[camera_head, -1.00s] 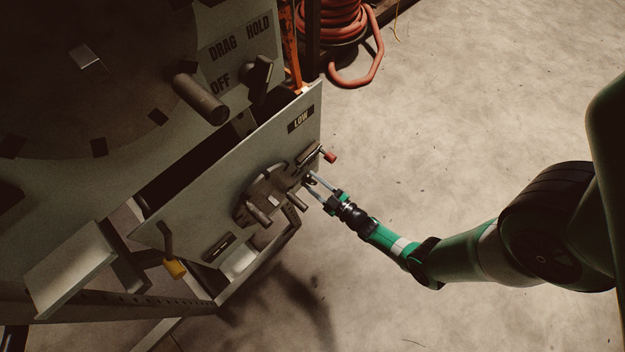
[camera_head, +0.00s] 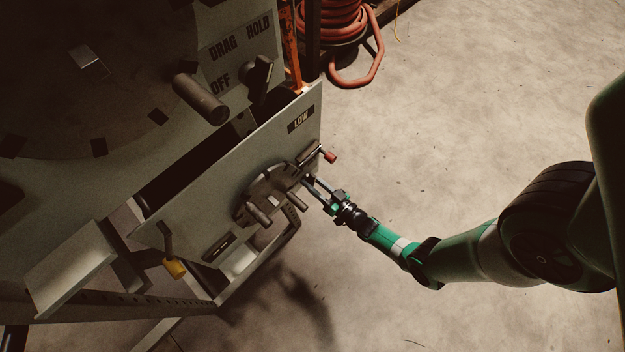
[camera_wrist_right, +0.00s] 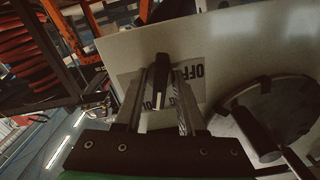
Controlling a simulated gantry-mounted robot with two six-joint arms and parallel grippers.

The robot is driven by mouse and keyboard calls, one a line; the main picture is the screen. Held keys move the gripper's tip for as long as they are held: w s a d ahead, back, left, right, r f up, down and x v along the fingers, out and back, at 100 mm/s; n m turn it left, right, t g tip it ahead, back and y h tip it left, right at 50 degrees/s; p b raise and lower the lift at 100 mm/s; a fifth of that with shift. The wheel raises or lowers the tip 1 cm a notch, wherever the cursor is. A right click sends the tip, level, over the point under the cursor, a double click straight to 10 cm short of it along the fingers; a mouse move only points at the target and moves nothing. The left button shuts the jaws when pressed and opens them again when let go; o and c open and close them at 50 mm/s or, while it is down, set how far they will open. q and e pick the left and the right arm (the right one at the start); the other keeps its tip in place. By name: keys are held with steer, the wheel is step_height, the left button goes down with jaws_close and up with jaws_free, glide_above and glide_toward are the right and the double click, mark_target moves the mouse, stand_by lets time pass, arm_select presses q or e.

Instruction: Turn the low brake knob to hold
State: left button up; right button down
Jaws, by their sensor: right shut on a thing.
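The low brake knob (camera_wrist_right: 160,82) is a dark bar-shaped knob between my right gripper's fingers in the right wrist view. It sits on the pale lower panel (camera_head: 205,180), which carries a LOW label (camera_head: 300,121). In the head view the fingers largely hide the knob. My right gripper (camera_head: 309,182) reaches in from the right and is shut on the knob; it also shows in the right wrist view (camera_wrist_right: 161,88). Behind the knob, OFF lettering (camera_wrist_right: 196,76) shows; the other lettering is partly covered by the fingers. My left gripper is not in view.
An upper black knob (camera_head: 261,75) stands by DRAG, HOLD and OFF labels. Close to my right gripper are a red-tipped lever (camera_head: 329,157) and a round handled hub (camera_head: 265,193). A yellow-tipped lever (camera_head: 174,267) hangs lower left. Open floor lies right.

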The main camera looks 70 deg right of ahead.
steer(key=shift+m, duration=1.2)
steer(key=c, duration=0.8)
jaws_free()
steer(key=p+v, duration=0.2)
steer(key=v, duration=0.9)
steer(key=shift+s+a+p, duration=0.2)
steer(key=shift+s+p, duration=0.15)
steer(key=shift+p, duration=0.05)
